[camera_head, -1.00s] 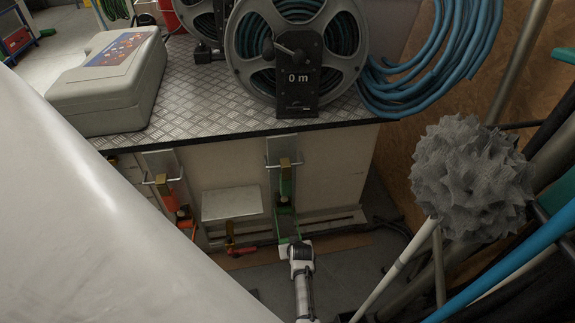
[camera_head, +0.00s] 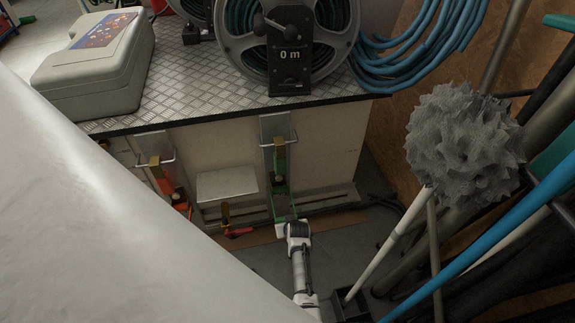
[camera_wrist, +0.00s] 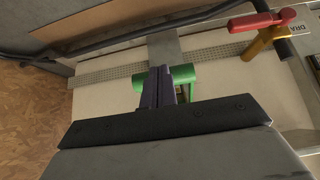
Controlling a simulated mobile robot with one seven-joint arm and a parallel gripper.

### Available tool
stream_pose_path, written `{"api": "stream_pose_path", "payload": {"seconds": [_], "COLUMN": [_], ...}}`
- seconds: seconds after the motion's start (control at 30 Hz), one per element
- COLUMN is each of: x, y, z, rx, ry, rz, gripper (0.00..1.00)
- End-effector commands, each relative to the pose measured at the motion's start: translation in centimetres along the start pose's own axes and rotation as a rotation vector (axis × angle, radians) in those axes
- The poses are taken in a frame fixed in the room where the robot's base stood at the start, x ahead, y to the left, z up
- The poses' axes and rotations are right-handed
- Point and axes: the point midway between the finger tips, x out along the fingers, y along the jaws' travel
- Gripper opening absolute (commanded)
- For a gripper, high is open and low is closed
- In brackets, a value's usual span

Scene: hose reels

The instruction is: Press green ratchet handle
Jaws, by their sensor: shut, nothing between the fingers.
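The green ratchet (camera_head: 279,203) is mounted low on the front of the bench, below a metal bracket, in the head view. In the wrist view, green parts of its handle (camera_wrist: 183,75) show on both sides of my fingertips. My gripper (camera_wrist: 163,88) is shut and empty, and its dark fingers overlap the middle of the handle. I cannot tell whether they touch it. In the head view, my white wrist (camera_head: 298,232) is just below the green ratchet and hides the fingers.
A red lever with an orange body (camera_wrist: 262,40) is beside the green handle in the wrist view. A red ratchet (camera_head: 176,199) is further left on the bench front. A hose reel (camera_head: 287,45) stands on the bench, and a grey duster (camera_head: 465,145) and poles crowd the right.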

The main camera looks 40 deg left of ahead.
Motion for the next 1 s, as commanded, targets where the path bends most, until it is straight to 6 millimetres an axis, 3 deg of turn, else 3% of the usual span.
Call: {"api": "stream_pose_path", "payload": {"seconds": [0.7,1.0], "x": [-10.1,-12.9], "y": [0.0,0.0], "z": [-0.3,0.0], "rx": [0.002,0.001], "ry": [-0.004,-0.006], "rz": [0.0,-0.001], "gripper": [0.0,0.0]}}
